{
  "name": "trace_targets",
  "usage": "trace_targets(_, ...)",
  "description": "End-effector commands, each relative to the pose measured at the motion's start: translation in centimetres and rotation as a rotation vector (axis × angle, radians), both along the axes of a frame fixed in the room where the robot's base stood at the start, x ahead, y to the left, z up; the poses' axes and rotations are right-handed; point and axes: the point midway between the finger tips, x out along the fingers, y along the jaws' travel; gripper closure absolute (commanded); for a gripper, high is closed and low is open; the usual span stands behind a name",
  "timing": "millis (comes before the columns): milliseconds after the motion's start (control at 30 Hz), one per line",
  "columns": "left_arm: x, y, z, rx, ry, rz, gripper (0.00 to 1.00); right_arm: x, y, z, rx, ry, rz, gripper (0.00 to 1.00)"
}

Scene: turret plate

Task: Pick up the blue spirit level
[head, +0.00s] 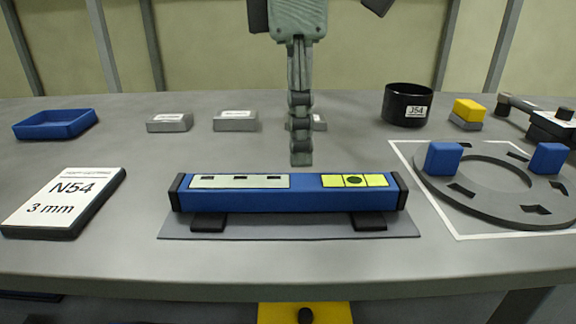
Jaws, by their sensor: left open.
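The blue spirit level (300,200) lies lengthwise across the front middle of the table, with black end caps, a pale scale strip and a yellow-green vial window. It rests on two black supports on a grey base plate (290,228). My left gripper (301,156) hangs pointing down, seen edge-on, with its fingertips just above and behind the level's middle in the picture. It is open and holds nothing; a gap shows between it and the level. My right gripper is not in view.
A label block reading N54 3 mm (65,202) lies left. A blue tray (54,123) and grey blocks (235,121) stand behind. A black J54 cup (407,104), a yellow block (468,110) and a grey ring plate (480,206) with blue blocks (443,158) are right.

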Motion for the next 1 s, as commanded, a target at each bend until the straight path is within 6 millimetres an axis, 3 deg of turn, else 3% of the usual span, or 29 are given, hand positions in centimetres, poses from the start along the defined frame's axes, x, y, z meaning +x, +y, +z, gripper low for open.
trace_targets(167,0.3,1.2,-0.8,0.046,-0.023,0.009,0.38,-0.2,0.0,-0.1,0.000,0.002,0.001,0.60)
trace_targets(467,-0.5,1.4,-4.5,0.045,-0.021,0.007,0.38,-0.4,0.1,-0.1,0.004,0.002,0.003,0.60)
trace_targets(633,-0.6,1.4,-6.7,0.042,-0.020,0.008,0.38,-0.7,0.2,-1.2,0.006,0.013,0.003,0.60)
trace_targets(933,-0.6,1.3,-7.3,0.039,-0.021,0.008,0.38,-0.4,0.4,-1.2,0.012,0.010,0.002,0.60)
trace_targets(1000,-0.6,1.3,-7.3,0.039,-0.021,0.008,0.47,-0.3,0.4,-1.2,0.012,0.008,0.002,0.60)
